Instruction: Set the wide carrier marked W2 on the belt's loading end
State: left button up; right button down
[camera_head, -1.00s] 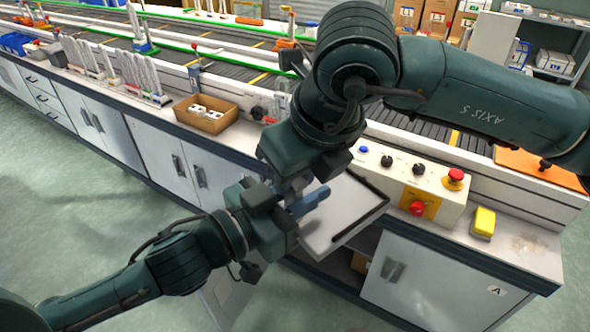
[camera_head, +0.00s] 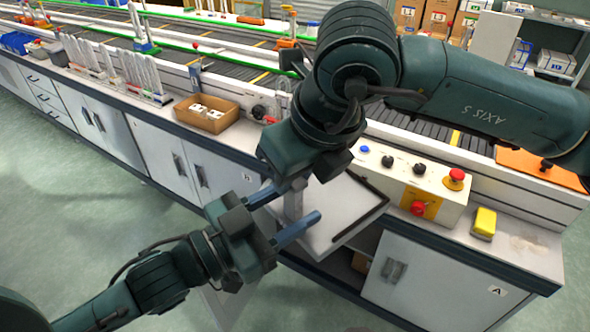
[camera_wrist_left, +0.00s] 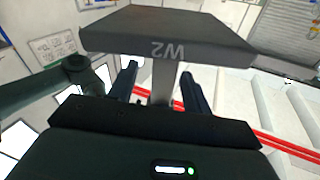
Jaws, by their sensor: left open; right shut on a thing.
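The wide carrier marked W2 (camera_wrist_left: 165,30) fills the top of the left wrist view: a dark plate, its mark upside down, with a grey post (camera_wrist_left: 163,85) running between my left fingers. In the head view a grey post (camera_head: 293,205) stands between the blue fingers of my left gripper (camera_head: 297,201), which is open. My right gripper (camera_head: 290,172) is shut on the carrier; its jaws are mostly hidden by its wrist. A pale plate with dark edging (camera_head: 345,215) lies beside the post; I cannot tell if it is the carrier's top. The belt (camera_head: 425,127) runs behind my right arm.
A control box (camera_head: 415,185) with red buttons stands on the bench to the right, near a yellow block (camera_head: 483,223). An orange plate (camera_head: 540,165) lies at the far right. A cardboard box (camera_head: 207,113) and upright racks stand along the bench at left.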

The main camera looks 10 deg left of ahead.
pick_arm(q)
jog(key=s+a+f+m+t, duration=0.1)
jog(key=s+a+t, duration=0.1)
jog(key=s+a, duration=0.15)
jog(key=s+a+f+n+g+y, duration=0.1)
jog(key=f+n+y, duration=0.3)
jog(key=f, duration=1)
jog(key=s+a+f+n+g+y, duration=0.1)
jog(key=f+n+g+y, duration=0.3)
jog(key=f, duration=1)
jog(key=shift+s+a+y, duration=0.4)
jog(key=shift+s+y, duration=0.3)
jog(key=shift+s, duration=0.05)
